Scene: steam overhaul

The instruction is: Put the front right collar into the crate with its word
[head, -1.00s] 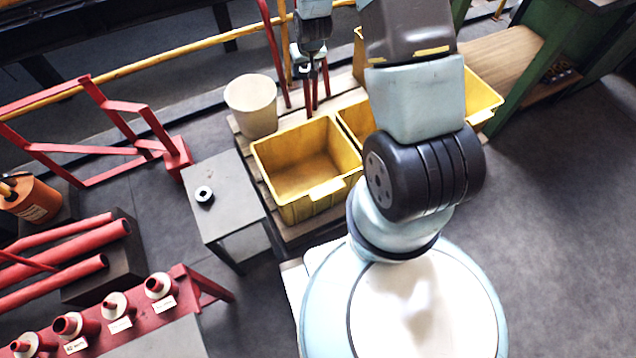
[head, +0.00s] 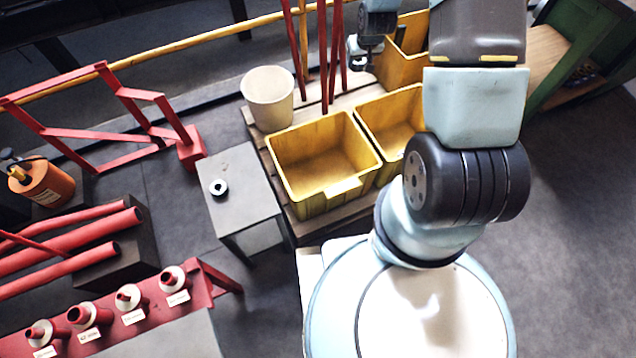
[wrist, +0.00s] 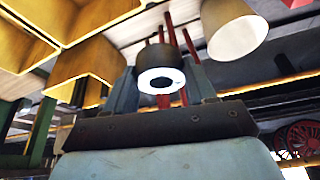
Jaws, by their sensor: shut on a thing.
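My gripper (head: 362,58) is in the air over the back of the pallet, near the red rods and the rear crate. In the wrist view its two fingers (wrist: 163,85) are shut on a collar (wrist: 161,76), dark on the side with a white ring face and a dark hole. Yellow crates stand on the pallet: a near one (head: 308,203), a middle one (head: 362,127) partly behind my arm, and a rear one (head: 392,73). They look empty where I see inside. Crate edges (wrist: 85,62) fill the wrist view's upper left. No word on the crates is readable.
A cream bucket (head: 268,97) and upright red rods (head: 325,60) stand on the pallet behind the near crate. A grey table (head: 240,205) holds a small ring (head: 218,187). Several labelled collars sit on a red bench (head: 205,290). Floor at right is clear.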

